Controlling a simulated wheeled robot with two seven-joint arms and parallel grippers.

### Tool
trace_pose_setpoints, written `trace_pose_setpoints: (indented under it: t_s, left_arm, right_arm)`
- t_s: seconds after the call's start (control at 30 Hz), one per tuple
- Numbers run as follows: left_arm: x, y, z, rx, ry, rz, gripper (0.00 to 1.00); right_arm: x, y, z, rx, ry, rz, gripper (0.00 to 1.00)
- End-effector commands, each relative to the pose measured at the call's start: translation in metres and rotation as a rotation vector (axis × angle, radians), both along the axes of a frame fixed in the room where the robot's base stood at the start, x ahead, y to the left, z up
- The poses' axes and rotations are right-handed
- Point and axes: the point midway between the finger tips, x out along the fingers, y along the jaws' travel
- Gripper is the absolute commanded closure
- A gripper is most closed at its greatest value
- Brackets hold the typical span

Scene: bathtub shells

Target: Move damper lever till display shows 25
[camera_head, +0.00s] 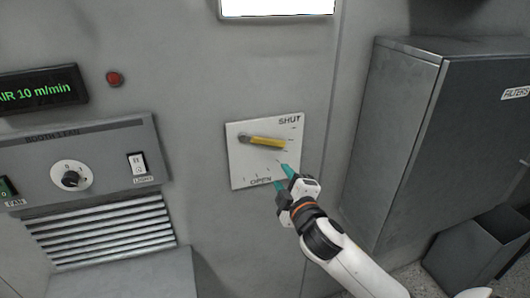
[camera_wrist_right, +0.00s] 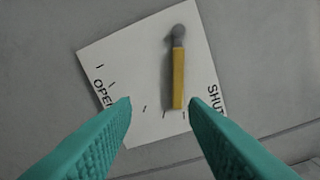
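The damper lever (camera_head: 266,142) is a yellow bar on a grey pivot, mounted on a white plate (camera_head: 241,170) marked SHUT at the top and OPEN at the bottom. It points right and slightly down, nearer SHUT. The display (camera_head: 40,92) reads "AIR 10 m/min" in green, its left end cut off. My right gripper (camera_head: 282,178) is open, with teal fingers near the plate's lower right, below the lever. In the right wrist view the lever (camera_wrist_right: 178,80) lies ahead, its free end between the spread fingertips (camera_wrist_right: 160,102); I see no grip on it. My left gripper is out of view.
A booth fan panel (camera_head: 110,153) with a knob (camera_head: 71,176) and light switch (camera_head: 137,164) is at left, above a vent grille (camera_head: 105,232). A red button (camera_head: 115,78) is above. A grey filters cabinet (camera_head: 455,120) and an open bin (camera_head: 475,245) stand at right.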

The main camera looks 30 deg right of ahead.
Motion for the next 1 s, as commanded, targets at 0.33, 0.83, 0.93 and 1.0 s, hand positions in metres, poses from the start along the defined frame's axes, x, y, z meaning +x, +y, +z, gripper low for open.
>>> trace_pose_setpoints:
  t_s: [0.33, 0.83, 0.93, 1.0]
  left_arm:
    - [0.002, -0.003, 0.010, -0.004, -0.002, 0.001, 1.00]
    - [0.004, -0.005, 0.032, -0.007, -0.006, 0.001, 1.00]
    - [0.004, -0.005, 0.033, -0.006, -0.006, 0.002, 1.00]
    - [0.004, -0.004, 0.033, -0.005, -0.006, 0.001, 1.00]
  right_arm:
    - [0.016, -0.001, 0.033, -0.034, -0.052, 0.004, 0.60]
    - [0.100, -0.021, 0.031, -0.031, -0.051, 0.006, 0.60]
    - [0.106, -0.023, 0.030, -0.031, -0.050, 0.005, 0.60]
    - [0.108, -0.023, 0.030, -0.031, -0.051, 0.006, 0.60]
